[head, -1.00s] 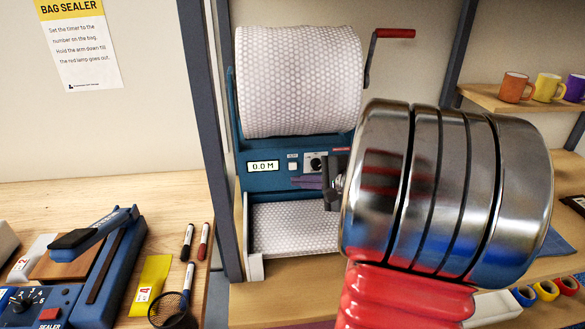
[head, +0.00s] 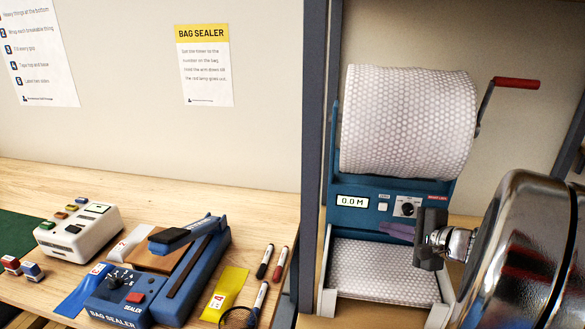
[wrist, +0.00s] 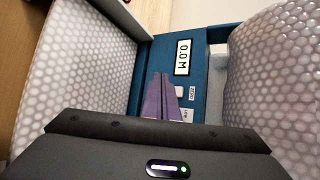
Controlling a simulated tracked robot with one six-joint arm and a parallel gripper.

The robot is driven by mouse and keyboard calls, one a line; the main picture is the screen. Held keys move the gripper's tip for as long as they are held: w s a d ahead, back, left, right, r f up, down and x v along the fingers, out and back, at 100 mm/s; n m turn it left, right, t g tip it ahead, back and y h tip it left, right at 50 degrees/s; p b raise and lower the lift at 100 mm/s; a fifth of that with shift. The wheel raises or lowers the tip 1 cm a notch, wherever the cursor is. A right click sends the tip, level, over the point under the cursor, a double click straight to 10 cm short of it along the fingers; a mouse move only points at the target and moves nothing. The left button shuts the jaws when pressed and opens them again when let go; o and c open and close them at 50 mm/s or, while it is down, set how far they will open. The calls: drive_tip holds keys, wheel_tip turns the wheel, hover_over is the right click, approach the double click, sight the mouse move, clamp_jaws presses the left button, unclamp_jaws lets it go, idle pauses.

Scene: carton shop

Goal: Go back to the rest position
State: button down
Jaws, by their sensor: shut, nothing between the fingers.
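My gripper (head: 388,232) is in front of the blue bubble-wrap dispenser (head: 344,188), at the height of its control panel. Its purple fingers are together with nothing between them. The wrist view shows the closed purple fingers (wrist: 161,98) pointing at the panel, close to the small white button and the display reading 0.0 M (wrist: 183,57). I cannot tell whether the fingertips touch the panel. The dark gripper body hides the lower part of the wrist view.
A large bubble-wrap roll (head: 405,120) with a red-handled crank (head: 516,83) sits above the panel. A wrap sheet (head: 385,270) lies in the tray below. A dark post (head: 312,130) stands left of it. The blue bag sealer (head: 185,275), pens and bags (head: 228,290) crowd the left bench.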

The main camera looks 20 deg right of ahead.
drive_tip(key=s+a+f+g, duration=0.1)
drive_tip(key=s+a+f+n, duration=0.1)
drive_tip(key=f, duration=0.1)
drive_tip(key=s+a+f+g+y, duration=0.1)
drive_tip(key=shift+s+a+f+g, duration=0.25)
drive_tip(key=shift+f+g, duration=0.05)
drive_tip(key=shift+f, duration=0.05)
drive_tip(key=s+a+f+n+g, duration=0.1)
drive_tip(key=s+a+n+g, duration=0.25)
drive_tip(key=a, duration=0.25)
drive_tip(key=s+a+f+n+g, duration=0.1)
drive_tip(key=s+a+n+g, duration=0.1)
drive_tip(key=s+a+n, duration=0.3)
drive_tip(key=s+a+r+n+h, duration=0.1)
drive_tip(key=a+r+n, duration=0.3)
drive_tip(key=a, duration=0.4)
drive_tip(key=s+a+r+n+h, duration=0.1)
drive_tip(key=a+r+n, duration=0.2)
drive_tip(key=a+n, duration=0.4)
drive_tip(key=shift+a+r+t, duration=0.35)
drive_tip(key=shift+a, duration=0.65)
